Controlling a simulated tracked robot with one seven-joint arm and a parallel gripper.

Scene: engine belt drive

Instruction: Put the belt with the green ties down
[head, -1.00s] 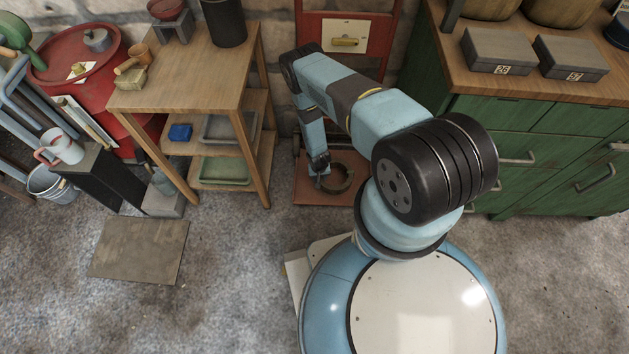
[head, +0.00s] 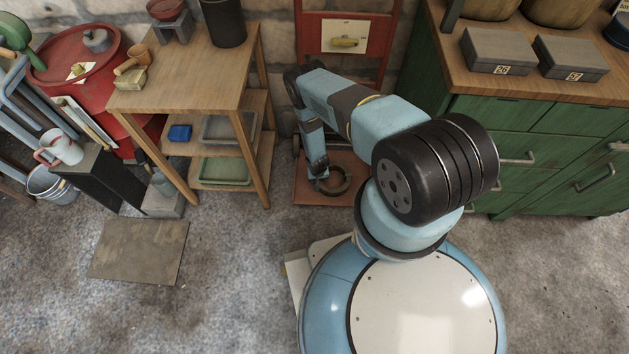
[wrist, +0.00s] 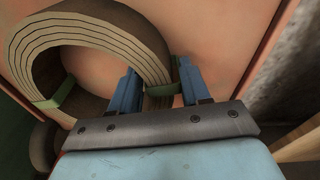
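The belt with the green ties is a dark, ribbed coil (wrist: 110,32), large in the wrist view. A green tie (wrist: 56,94) wraps its left side, and another shows between my fingers. In the head view the belt (head: 346,185) is a small dark ring over the reddish plate (head: 310,195) of the red frame. My gripper (wrist: 158,88) has one blue finger inside the coil and one outside, with the band between them. It appears shut on the belt at the tie; the fingertips are partly hidden. The gripper also shows in the head view (head: 318,172). I cannot tell whether the belt touches the plate.
A wooden shelf table (head: 190,75) stands left of the plate, with trays (head: 224,170) on its lower shelves. A green cabinet (head: 540,150) stands to the right. The red frame (head: 345,60) rises behind. The grey floor in front is mostly clear.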

